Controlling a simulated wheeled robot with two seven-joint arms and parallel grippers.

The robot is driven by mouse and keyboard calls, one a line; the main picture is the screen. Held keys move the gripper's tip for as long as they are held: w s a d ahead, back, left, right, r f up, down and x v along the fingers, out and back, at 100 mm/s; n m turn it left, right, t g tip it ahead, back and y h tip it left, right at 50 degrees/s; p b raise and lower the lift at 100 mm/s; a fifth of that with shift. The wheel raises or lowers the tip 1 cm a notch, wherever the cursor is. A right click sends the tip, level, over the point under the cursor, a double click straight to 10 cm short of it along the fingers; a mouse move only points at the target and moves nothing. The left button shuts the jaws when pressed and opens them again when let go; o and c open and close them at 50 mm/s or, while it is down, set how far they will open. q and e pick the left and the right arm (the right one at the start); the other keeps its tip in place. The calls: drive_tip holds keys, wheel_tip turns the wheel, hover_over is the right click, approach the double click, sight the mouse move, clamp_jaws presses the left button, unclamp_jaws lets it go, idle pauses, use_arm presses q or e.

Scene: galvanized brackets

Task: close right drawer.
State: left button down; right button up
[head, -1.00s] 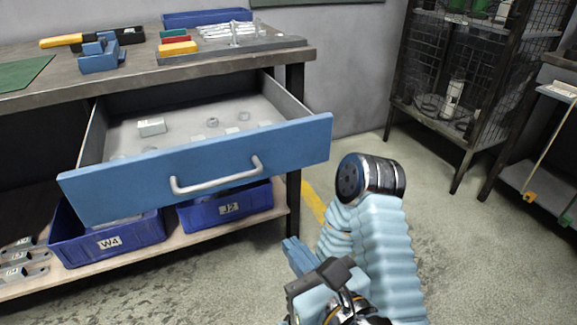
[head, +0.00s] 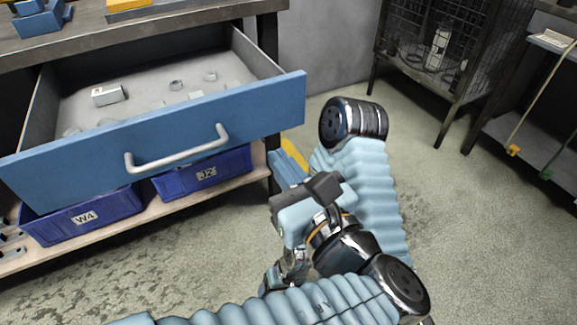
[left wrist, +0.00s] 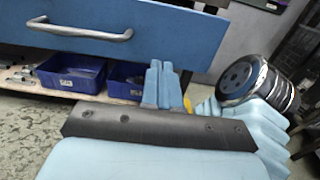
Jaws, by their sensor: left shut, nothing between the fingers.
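The drawer (head: 262,106) under the workbench is pulled out, with a blue front and a silver bar handle (head: 178,152). Inside lie a small pale box and several small metal pieces. The drawer front (left wrist: 190,32) also crosses the top of the left wrist view. My left gripper (head: 284,168) is shut and empty, with its blue fingers below and in front of the drawer's right end. Its fingertips (left wrist: 160,82) are close together in the left wrist view, apart from the handle. My right gripper is not in view.
A bench leg stands right of the drawer. A wire cage rack (head: 425,62) stands at the back right. The floor in between is open.

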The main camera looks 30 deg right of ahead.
sight(250, 120)
use_arm(q)
drive_tip(key=w, duration=0.8)
drive_tip(key=shift+w+a, duration=0.15)
drive_tip(key=shift+w, duration=0.25)
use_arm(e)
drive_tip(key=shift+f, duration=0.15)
use_arm(q)
drive_tip(key=shift+w, duration=0.1)
